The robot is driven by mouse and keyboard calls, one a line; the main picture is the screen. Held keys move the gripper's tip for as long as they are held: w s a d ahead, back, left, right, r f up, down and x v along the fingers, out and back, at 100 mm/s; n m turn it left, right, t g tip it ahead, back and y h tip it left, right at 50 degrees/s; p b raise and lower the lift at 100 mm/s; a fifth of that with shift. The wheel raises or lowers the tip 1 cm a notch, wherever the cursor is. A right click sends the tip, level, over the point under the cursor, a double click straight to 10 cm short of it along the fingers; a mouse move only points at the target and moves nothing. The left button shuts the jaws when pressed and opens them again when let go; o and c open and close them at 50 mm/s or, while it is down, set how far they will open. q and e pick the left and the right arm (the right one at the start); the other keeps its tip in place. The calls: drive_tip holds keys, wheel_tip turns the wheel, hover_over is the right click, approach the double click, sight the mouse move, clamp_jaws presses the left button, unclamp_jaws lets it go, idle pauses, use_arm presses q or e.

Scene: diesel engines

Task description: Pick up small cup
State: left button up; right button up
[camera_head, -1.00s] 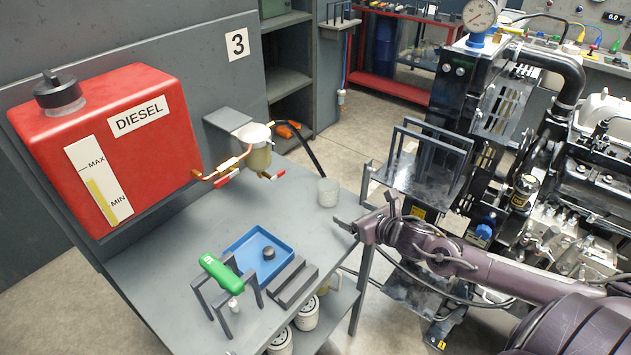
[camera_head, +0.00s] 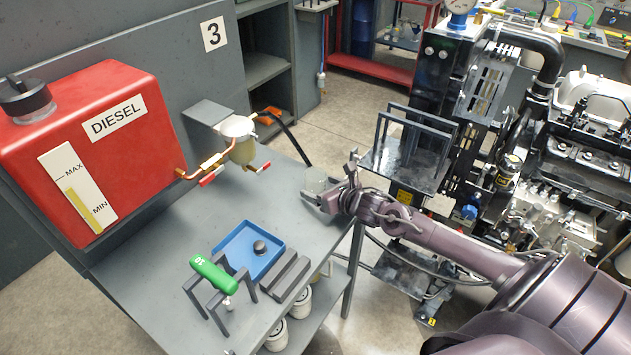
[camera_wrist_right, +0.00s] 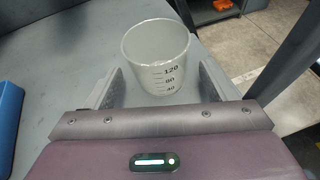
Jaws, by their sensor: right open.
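The small cup (camera_head: 316,180) is a clear, whitish measuring cup standing on the grey table near its right edge. In the right wrist view the cup (camera_wrist_right: 157,58) is upright, with marks up to 120 on its side. My right gripper (camera_head: 330,180) is open at the cup in the head view and hides part of it. In the right wrist view its two fingers (camera_wrist_right: 157,84) lie on either side of the cup's near part, with no clear grip on it. My left gripper is not in view.
A red diesel tank (camera_head: 85,150) and a fuel filter (camera_head: 240,140) with copper pipes stand behind. Bare table (camera_head: 190,228) lies between.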

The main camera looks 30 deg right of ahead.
drive_tip(key=shift+x, duration=0.85)
drive_tip(key=shift+s, duration=0.1)
drive_tip(key=c, duration=1)
drive_tip(key=shift+c, duration=0.2)
drive_tip(key=shift+r, duration=0.1)
wheel_tip(320, 180, up, 20)
drive_tip(key=shift+f+b, duration=0.1)
drive_tip(key=shift+b, duration=1)
